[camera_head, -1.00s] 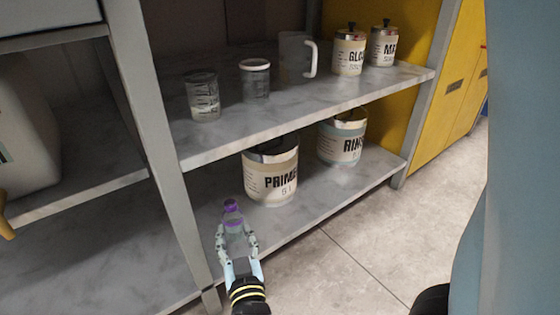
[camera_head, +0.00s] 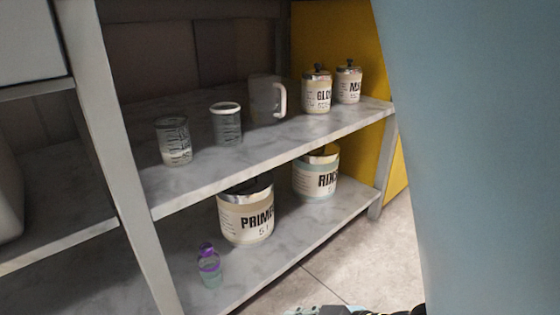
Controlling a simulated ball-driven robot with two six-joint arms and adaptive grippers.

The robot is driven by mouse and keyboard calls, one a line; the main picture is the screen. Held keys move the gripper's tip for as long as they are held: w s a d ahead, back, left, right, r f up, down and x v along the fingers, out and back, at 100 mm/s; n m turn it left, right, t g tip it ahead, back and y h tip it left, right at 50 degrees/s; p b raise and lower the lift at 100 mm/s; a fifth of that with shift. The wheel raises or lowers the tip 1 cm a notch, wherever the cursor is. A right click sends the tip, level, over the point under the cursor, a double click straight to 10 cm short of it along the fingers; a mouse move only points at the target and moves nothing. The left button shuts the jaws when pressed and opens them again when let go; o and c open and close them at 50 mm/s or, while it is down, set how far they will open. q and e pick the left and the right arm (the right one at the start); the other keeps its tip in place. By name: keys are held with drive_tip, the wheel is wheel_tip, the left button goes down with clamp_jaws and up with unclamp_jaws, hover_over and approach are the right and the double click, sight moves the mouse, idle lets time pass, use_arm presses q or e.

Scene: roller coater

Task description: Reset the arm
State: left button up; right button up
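A small clear bottle with a purple cap (camera_head: 209,267) stands upright on the lower marble shelf, near its front left, apart from any gripper. Only the upper edge of my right gripper (camera_head: 322,311) shows at the bottom of the head view, pointing left, with its black and yellow wrist to its right. Its fingertips are mostly cut off, so its opening cannot be told. No held object is visible there. My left gripper is not in view.
The lower shelf (camera_head: 245,285) also holds PRIMER (camera_head: 246,222) and RINSE-type (camera_head: 316,180) cans. The upper shelf (camera_head: 190,189) holds two beakers (camera_head: 173,141) (camera_head: 226,125), a jug (camera_head: 264,98) and two lidded jars (camera_head: 317,92) (camera_head: 349,84). Floor (camera_head: 365,250) is clear.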

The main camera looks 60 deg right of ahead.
idle(0.3)
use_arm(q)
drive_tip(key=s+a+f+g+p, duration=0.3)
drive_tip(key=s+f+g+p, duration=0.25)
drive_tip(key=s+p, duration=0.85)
use_arm(e)
drive_tip(key=s+d+f+g+p, duration=0.35)
drive_tip(key=s+f+g, duration=0.2)
drive_tip(key=s, duration=0.45)
use_arm(q)
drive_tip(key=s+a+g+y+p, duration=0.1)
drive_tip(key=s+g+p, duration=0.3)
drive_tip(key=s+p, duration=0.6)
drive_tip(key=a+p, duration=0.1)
drive_tip(key=p, duration=0.1)
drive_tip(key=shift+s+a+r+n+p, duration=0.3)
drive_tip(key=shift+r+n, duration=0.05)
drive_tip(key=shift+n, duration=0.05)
use_arm(e)
drive_tip(key=s+d+g+h, duration=0.1)
drive_tip(key=s+g, duration=0.3)
drive_tip(key=s, duration=1)
drive_tip(key=shift+s+d+r+m, duration=0.3)
drive_tip(key=shift+d+r+m, duration=0.1)
drive_tip(key=shift+d, duration=0.15)
